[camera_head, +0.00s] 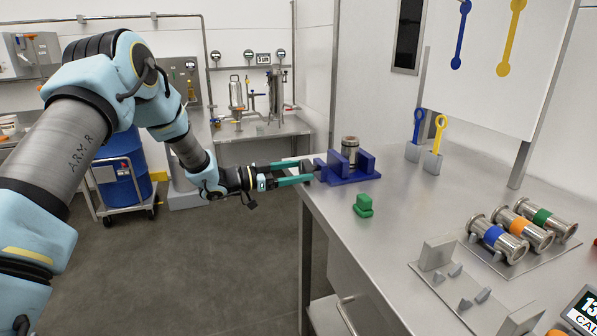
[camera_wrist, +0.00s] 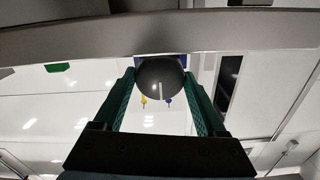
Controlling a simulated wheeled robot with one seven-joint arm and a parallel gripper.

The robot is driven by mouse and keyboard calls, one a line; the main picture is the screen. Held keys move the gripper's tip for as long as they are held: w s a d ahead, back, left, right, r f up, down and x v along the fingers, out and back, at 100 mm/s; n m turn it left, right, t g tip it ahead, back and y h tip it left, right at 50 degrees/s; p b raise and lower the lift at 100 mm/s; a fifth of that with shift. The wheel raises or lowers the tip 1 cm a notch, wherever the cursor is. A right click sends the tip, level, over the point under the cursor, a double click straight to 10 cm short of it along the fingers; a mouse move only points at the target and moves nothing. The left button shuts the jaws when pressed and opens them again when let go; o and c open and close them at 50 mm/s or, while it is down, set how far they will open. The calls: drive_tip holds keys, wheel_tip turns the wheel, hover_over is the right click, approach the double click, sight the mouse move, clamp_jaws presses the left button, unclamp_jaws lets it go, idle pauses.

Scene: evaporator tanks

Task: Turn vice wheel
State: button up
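The vice (camera_head: 347,176) is blue-purple and stands at the near left edge of the steel table, with a metal cylinder (camera_head: 350,150) upright between its jaws. Its wheel (camera_wrist: 160,82) is dark and round, and in the head view it is small at the vice's left end. My gripper (camera_head: 303,172) reaches in from the left, with its green fingers at the wheel. In the wrist view, the fingers lie one on each side of the wheel, parted, with slim gaps seeming to show beside it. Firm contact cannot be made out.
The table edge (camera_wrist: 160,35) runs close by my gripper. A green block (camera_head: 363,205) lies in front of the vice. Banded pipe pieces (camera_head: 501,240) and grey holders (camera_head: 440,252) stand to the right. Blue and yellow ring tools (camera_head: 439,134) stand behind. The floor to the left is open.

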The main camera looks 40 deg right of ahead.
drive_tip(key=c, duration=0.8)
drive_tip(key=m+b, duration=0.1)
drive_tip(key=b, duration=0.1)
drive_tip(key=m+b, duration=0.1)
drive_tip(key=b, duration=0.1)
drive_tip(key=shift+f, duration=0.35)
drive_tip(key=shift+c, duration=0.2)
drive_tip(key=shift+m+b, duration=0.8)
drive_tip(key=shift+b, duration=0.3)
drive_tip(key=shift+r+m+b, duration=0.3)
drive_tip(key=shift+m+b, duration=0.15)
drive_tip(key=shift+m, duration=0.05)
drive_tip(key=o, duration=1.3)
drive_tip(key=shift+r+p, duration=0.15)
drive_tip(key=shift+p, duration=0.45)
